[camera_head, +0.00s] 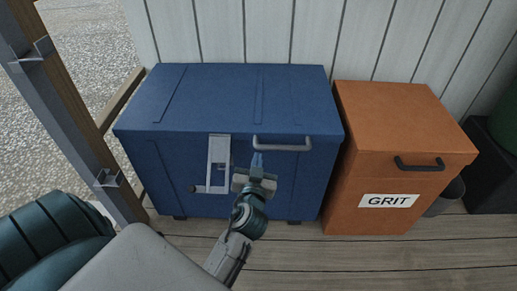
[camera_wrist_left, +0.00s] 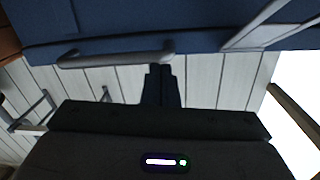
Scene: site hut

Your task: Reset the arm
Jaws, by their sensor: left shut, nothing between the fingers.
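My left gripper (camera_head: 257,162) is in front of the blue chest (camera_head: 225,100), its fingers pointing up towards the chest's lid handle (camera_head: 282,146). Its fingers are shut with nothing between them. In the left wrist view the closed fingertips (camera_wrist_left: 160,84) show just below the grey handle (camera_wrist_left: 115,57) in the picture; I cannot tell whether they touch it. The chest's lid looks closed. A grey latch plate (camera_head: 219,152) with a lever is on the chest's front, left of the gripper. My right gripper is not in view.
An orange grit bin (camera_head: 400,115) with a dark handle (camera_head: 418,163) stands right of the chest. A post (camera_head: 75,110) with metal brackets rises at the left. A plank wall (camera_head: 300,30) is behind. The plank floor (camera_head: 350,262) in front is clear.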

